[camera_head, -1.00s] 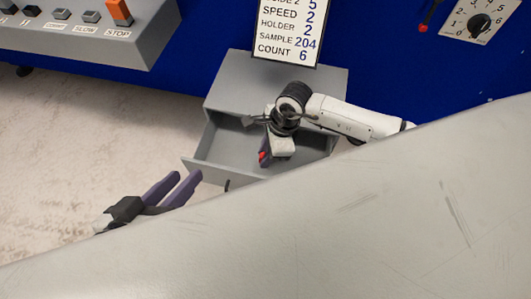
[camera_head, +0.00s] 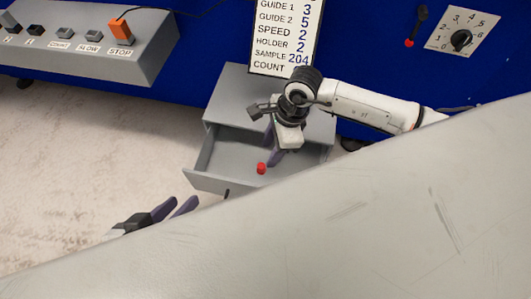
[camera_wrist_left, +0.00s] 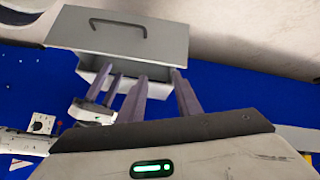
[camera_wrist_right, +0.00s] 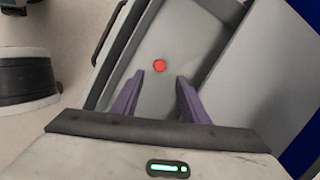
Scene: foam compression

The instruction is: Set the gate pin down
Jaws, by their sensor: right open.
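The gate pin shows as a small red piece (camera_head: 261,168) inside the open grey drawer (camera_head: 211,182). It also shows as a red disc (camera_wrist_right: 159,66) on the drawer floor in the right wrist view, ahead of the fingertips and apart from them. My right gripper (camera_head: 272,157) is over the drawer. Its two purple fingers (camera_wrist_right: 158,82) are apart with nothing between them. My left gripper (camera_head: 180,207) is left of the drawer, low in the head view, with its fingers apart and empty. The left wrist view shows its fingers (camera_wrist_left: 160,82) spread too.
The drawer's grey cabinet (camera_head: 240,92) stands against a blue panel (camera_head: 215,40). A sign with numbers (camera_head: 285,35) is above it. A grey button box (camera_head: 90,45) is at upper left, a dial plate (camera_head: 470,22) at upper right. A large pale surface (camera_head: 400,220) covers the lower right.

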